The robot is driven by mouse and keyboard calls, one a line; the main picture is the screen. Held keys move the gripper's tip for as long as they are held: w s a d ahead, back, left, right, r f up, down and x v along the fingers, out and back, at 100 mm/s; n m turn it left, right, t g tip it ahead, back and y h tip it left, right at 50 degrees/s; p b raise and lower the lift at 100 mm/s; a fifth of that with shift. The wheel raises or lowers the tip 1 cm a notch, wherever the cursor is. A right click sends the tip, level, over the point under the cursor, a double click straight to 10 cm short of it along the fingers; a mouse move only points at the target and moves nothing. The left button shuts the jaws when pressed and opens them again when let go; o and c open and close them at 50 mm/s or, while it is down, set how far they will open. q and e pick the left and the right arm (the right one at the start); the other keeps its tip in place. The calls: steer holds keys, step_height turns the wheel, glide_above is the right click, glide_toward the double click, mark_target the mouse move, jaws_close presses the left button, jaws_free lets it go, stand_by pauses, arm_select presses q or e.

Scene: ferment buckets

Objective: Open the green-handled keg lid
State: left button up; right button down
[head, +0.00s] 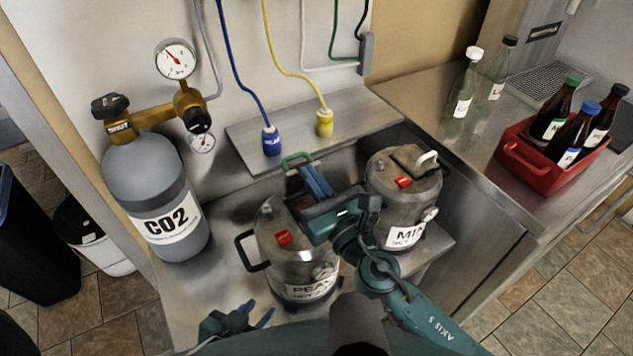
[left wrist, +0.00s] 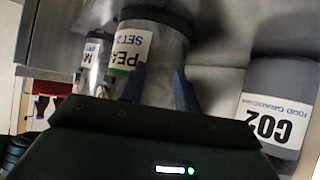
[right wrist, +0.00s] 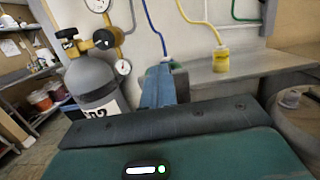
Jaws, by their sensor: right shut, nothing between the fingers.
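The grey metal keg with the green handle (head: 300,270) stands on the steel counter, its label partly reading "PEA". Its green handle (head: 297,157) shows at the keg's far side, just past my right fingertips. My right gripper (head: 318,184) is over the keg top, shut and empty, and hides much of the lid. I cannot tell how far the lid is raised. In the right wrist view, a bit of green (right wrist: 172,65) shows behind the closed fingers. My left gripper (head: 262,312) is low in front of the keg, open and empty; its spread fingers (left wrist: 160,88) point towards the keg.
A second keg (head: 405,195) with a white handle stands close on the right. A grey CO2 cylinder (head: 155,185) with gauges stands on the left. A red bottle crate (head: 530,170) sits on the right counter.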

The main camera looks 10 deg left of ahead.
arm_select(q)
steer(key=shift+w+r, duration=0.1)
steer(key=shift+r, duration=0.05)
arm_select(e)
steer(key=shift+w+a+r, duration=0.15)
steer(key=shift+w, duration=0.05)
stand_by(0.3)
arm_select(q)
steer(key=b, duration=0.1)
steer(key=d+b, duration=0.1)
steer(key=b, duration=0.1)
steer(key=shift+w+d+f+h, duration=0.15)
steer(key=shift+d+f+h, duration=0.05)
steer(key=shift+f+h, duration=0.1)
arm_select(e)
steer(key=v, duration=1.3)
